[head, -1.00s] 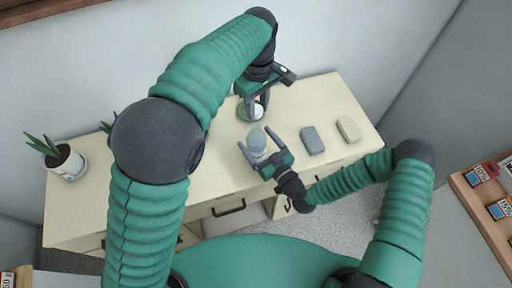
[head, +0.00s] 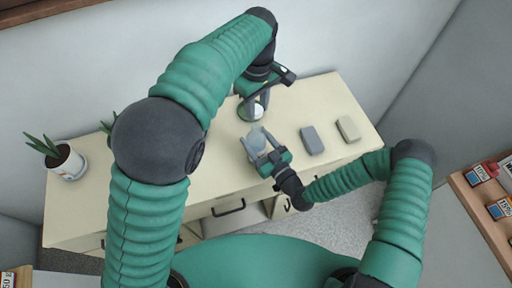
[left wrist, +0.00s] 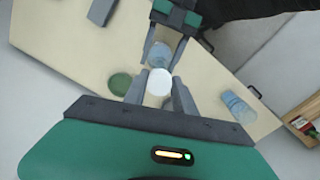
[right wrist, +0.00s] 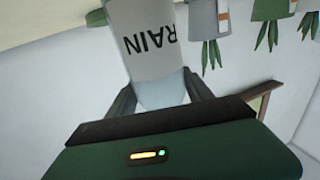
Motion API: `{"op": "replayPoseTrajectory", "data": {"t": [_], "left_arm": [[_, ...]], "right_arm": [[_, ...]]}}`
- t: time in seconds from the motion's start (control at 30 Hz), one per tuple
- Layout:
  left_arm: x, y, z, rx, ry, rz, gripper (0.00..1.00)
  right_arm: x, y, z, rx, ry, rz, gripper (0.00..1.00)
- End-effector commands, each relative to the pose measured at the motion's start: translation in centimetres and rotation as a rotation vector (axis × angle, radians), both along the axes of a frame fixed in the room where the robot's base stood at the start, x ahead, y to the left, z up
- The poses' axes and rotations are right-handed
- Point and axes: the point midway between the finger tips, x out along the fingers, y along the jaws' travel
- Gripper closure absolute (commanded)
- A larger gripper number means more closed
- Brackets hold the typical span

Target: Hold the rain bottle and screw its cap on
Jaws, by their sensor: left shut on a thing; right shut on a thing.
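The rain bottle (head: 254,141) is pale blue and translucent. In the right wrist view its label reads RAIN on the bottle (right wrist: 150,40), upside down in the picture. My right gripper (head: 257,147) is shut on it over the dresser top. My left gripper (head: 255,105) is shut on the white cap (left wrist: 159,82) and holds it from above. In the left wrist view the cap is close to the bottle (left wrist: 158,54) but appears apart from it. Their height difference is hard to tell.
A green disc (left wrist: 120,84) lies on the cream dresser top (head: 220,165).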

Motion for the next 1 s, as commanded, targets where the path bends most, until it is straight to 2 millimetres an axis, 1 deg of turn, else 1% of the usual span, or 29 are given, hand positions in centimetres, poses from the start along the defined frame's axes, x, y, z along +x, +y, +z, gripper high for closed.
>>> {"op": "replayPoseTrajectory", "data": {"t": [0.17, 0.23, 0.5, 0.57, 1.0], "left_arm": [[0.0, 0.0, 0.0, 0.0, 0.0, 0.0, 1.0], [0.0, 0.0, -0.4, 0.001, 0.002, 0.0, 1.0], [-0.1, 0.0, -4.3, 0.002, 0.003, 0.001, 1.0], [-0.1, 0.0, -4.7, 0.001, 0.001, 0.001, 1.0], [-0.1, -0.1, -4.8, 0.0, -0.001, 0.0, 1.0]], "right_arm": [[0.0, 0.0, 0.0, 0.0, 0.0, -0.001, 1.0], [0.0, 0.0, 0.0, 0.0, 0.0, -0.001, 1.0], [0.0, 0.0, 0.0, 0.0, 0.0, -0.001, 1.0], [0.0, 0.0, 0.0, 0.0, 0.0, -0.001, 1.0], [0.0, 0.0, 0.0, 0.0, 0.0, -0.001, 1.0]]}}
